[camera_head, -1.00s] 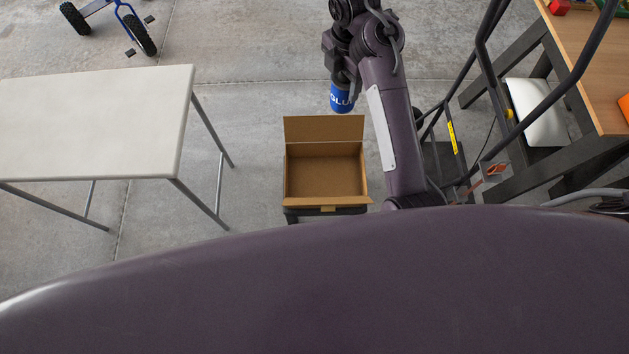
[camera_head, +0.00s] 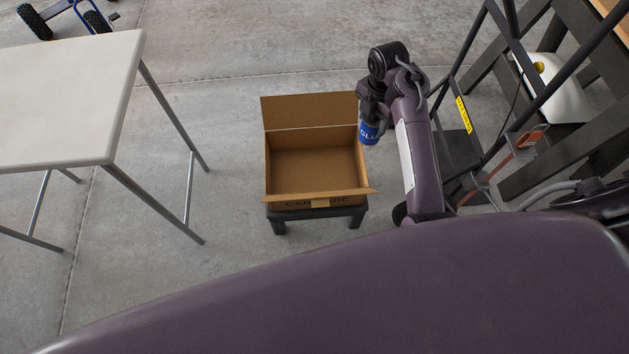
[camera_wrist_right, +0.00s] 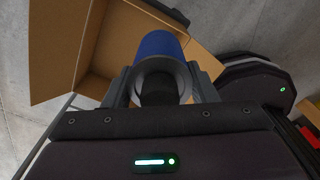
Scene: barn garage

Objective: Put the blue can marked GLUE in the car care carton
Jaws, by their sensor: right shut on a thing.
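The blue can marked GLUE (camera_head: 370,133) hangs upright in my right gripper (camera_head: 369,116), beside the upper right wall of the carton in the head view. The can also shows in the right wrist view (camera_wrist_right: 160,45), between the two fingers of the right gripper (camera_wrist_right: 160,90), which is shut on it. The open, empty brown car care carton (camera_head: 300,170) stands on a small dark stool, its back flap up and its lettering partly visible on the front. In the right wrist view the carton (camera_wrist_right: 60,50) lies behind and left of the can. My left gripper is not in view.
A white table (camera_head: 60,100) stands at the left. A dark-railed cart or ladder with a yellow label (camera_head: 464,115) stands close to the right of my right arm. A wooden-topped bench (camera_head: 612,15) is at the upper right. Concrete floor is clear between table and carton.

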